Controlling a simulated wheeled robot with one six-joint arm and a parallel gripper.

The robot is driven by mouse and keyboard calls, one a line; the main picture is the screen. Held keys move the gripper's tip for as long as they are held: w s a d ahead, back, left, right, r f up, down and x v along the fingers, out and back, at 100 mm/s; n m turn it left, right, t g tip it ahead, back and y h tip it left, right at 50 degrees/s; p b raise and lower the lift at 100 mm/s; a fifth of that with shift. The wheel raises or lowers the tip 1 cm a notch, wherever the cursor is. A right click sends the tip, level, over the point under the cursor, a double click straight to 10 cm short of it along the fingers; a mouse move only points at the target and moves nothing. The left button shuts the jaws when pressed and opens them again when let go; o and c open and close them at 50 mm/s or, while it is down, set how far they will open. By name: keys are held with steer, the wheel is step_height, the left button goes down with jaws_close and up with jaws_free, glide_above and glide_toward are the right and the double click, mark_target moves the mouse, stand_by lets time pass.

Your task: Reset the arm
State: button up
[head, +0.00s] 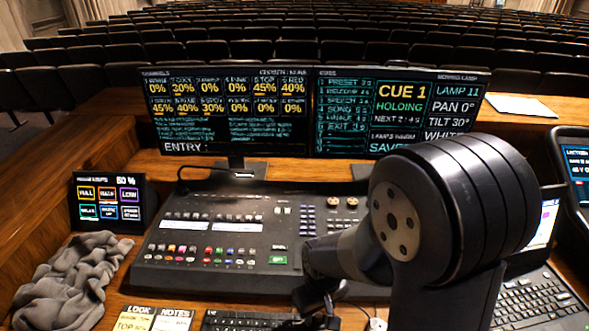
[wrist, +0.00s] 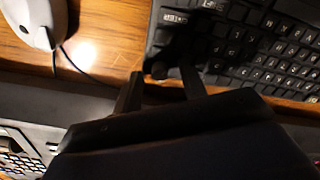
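My dark arm reaches over the right half of the mixing desk (head: 165,250) in the head view, bent down toward the desk's front edge. My gripper (head: 322,305) is low there, near the black keyboard (head: 240,321), and partly hidden by my own arm. In the wrist view, the two dark fingers of my gripper (wrist: 160,82) stand apart with a gap between them. They point at the near corner of the keyboard (wrist: 255,50). Nothing is clearly held, though the area is dark.
A white mouse (wrist: 35,20) with a cable lies beside the keyboard. Two monitors (head: 235,115) stand behind the desk. A small touch panel (head: 108,203) and a crumpled grey cloth (head: 75,280) are at left. A laptop (head: 535,295) is at right, with a tablet (head: 577,165) beyond.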

steer(key=m+p, duration=0.1)
steer(key=m, duration=0.4)
steer(key=m+p, duration=0.1)
steer(key=m, duration=0.4)
steer(key=shift+p, duration=0.35)
stand_by(0.4)
